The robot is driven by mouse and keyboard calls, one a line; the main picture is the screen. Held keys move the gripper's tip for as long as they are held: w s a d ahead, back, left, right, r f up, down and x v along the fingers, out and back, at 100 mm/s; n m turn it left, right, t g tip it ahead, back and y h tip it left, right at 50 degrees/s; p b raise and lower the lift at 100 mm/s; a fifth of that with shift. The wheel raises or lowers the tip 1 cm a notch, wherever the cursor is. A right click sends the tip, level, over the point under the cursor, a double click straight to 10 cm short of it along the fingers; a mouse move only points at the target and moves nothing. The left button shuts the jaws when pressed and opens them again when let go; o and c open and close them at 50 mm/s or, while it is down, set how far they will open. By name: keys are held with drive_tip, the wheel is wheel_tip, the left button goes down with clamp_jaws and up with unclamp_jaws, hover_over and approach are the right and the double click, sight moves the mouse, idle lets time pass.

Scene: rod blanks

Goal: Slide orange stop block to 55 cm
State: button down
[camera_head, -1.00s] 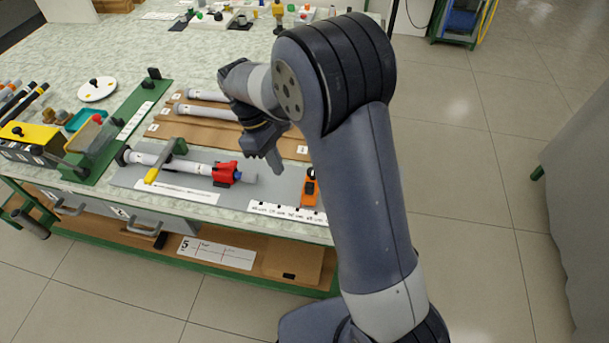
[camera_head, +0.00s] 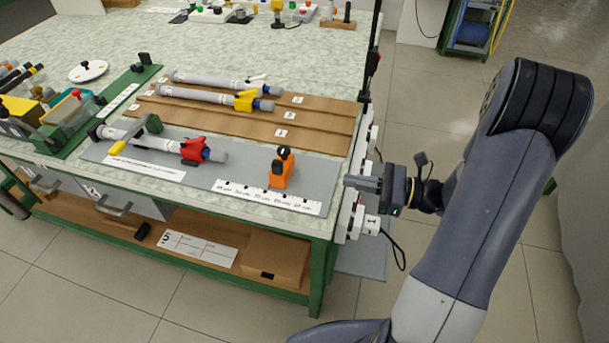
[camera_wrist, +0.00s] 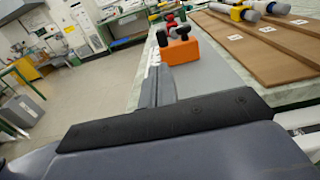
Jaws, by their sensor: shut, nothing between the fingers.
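The orange stop block (camera_head: 281,172), with a black knob on top, stands on the grey plate (camera_head: 325,172) behind a printed white scale strip (camera_head: 268,197). The scale's figures are too small to read. My gripper (camera_head: 350,182) is shut and empty at the right end of the plate, to the right of the block and apart from it. In the wrist view the block (camera_wrist: 180,53) is ahead, beyond the tips of my shut fingers (camera_wrist: 156,72). A grey rod with a red clamp (camera_head: 194,150) lies on the plate to the left of the block.
Behind the plate a brown grooved board (camera_head: 320,123) holds rods, one with a yellow clamp (camera_head: 245,101). White units with cables (camera_head: 364,222) hang on the bench's right end, below my gripper. The plate between block and gripper is clear.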

sight(282, 166)
drive_tip(key=x, duration=1.4)
drive_tip(key=shift+w+d, duration=0.1)
drive_tip(key=shift+w, duration=0.1)
drive_tip(key=shift+w+a, duration=0.25)
drive_tip(key=shift+a, duration=0.45)
drive_tip(key=shift+d, duration=0.1)
drive_tip(key=shift+s+d, duration=0.1)
drive_tip(key=shift+d, duration=0.15)
drive_tip(key=v, duration=1.3)
drive_tip(key=shift+s+d, duration=0.15)
drive_tip(key=shift+s, duration=0.1)
